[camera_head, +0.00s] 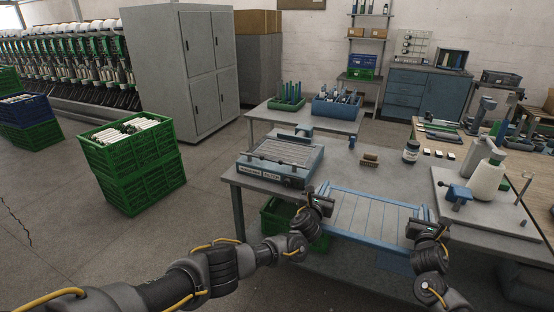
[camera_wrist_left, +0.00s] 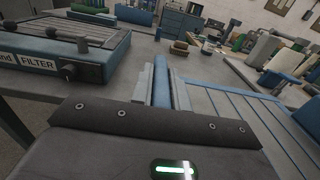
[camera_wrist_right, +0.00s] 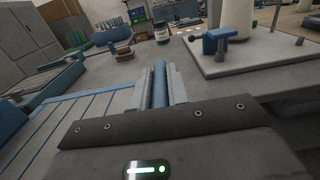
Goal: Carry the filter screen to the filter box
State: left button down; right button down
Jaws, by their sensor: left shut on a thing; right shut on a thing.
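The filter screen (camera_head: 368,213) is a flat grey panel with a blue frame and thin blue crossbars. It is held level at the front of the table. My left gripper (camera_head: 322,198) is shut on its left end bar, which also shows between the fingers in the left wrist view (camera_wrist_left: 162,85). My right gripper (camera_head: 428,228) is shut on the right end bar, seen in the right wrist view (camera_wrist_right: 159,85). The filter box (camera_head: 272,176), blue with a slatted grey top and a FILTER label, stands on the table to the left of the screen, apart from it.
On the grey table (camera_head: 345,176) are a brush (camera_head: 369,159), a jar (camera_head: 411,151) and, at right, a plate with a yarn cone (camera_head: 487,180). Green crates (camera_head: 130,165) stand on the floor at left. A second table (camera_head: 333,124) with bins is behind.

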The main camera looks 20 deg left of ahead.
aim_at(284, 150)
jog(key=z, duration=0.2)
jog(key=k, duration=0.1)
jog(key=z, duration=2.3)
jog(key=k, duration=1.5)
jog(key=u, duration=2.5)
